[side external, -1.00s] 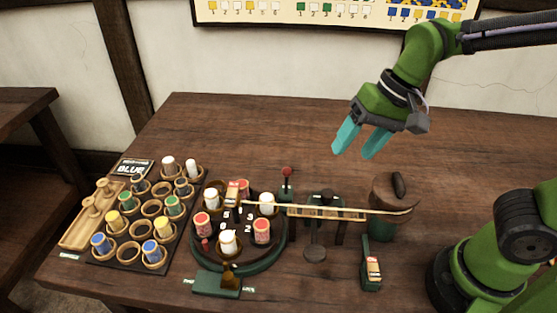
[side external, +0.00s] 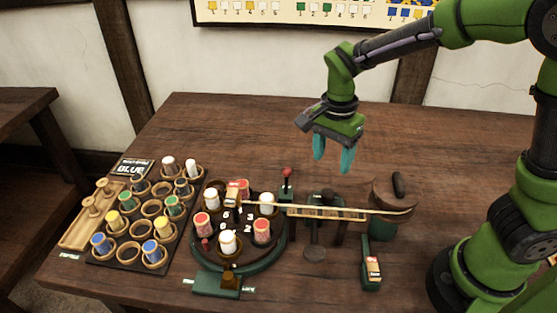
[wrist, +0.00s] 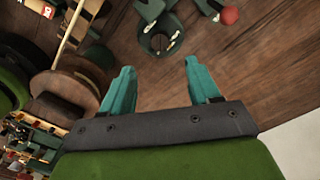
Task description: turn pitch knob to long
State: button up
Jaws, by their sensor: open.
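A dark green block with a brown-brass knob (side external: 230,281) sits at the front of the round carousel, with a small pale label on each side. The right label (side external: 248,289) seems to read LONG, but the print is tiny. This looks like the pitch knob; its exact pointing is too small to tell. My gripper (side external: 333,164) is open and empty, teal fingers pointing down, above the table behind the rope and well away from the knob. Its parted fingers also show in the wrist view (wrist: 159,68), where I cannot make out the knob.
The carousel (side external: 272,262) carries white and red bobbins. A rope (side external: 310,208) runs from it to a brown drum (side external: 393,188). A red-balled lever (side external: 287,172) stands behind the rope. A bobbin rack (side external: 128,222) is at left. The table's back is clear.

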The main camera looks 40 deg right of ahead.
aim_at(327, 193)
notch_tip(327, 193, down, 10)
jog(key=shift+f, duration=0.15)
dwell(0.3)
jog(key=c, duration=1)
jog(key=shift+c, duration=0.2)
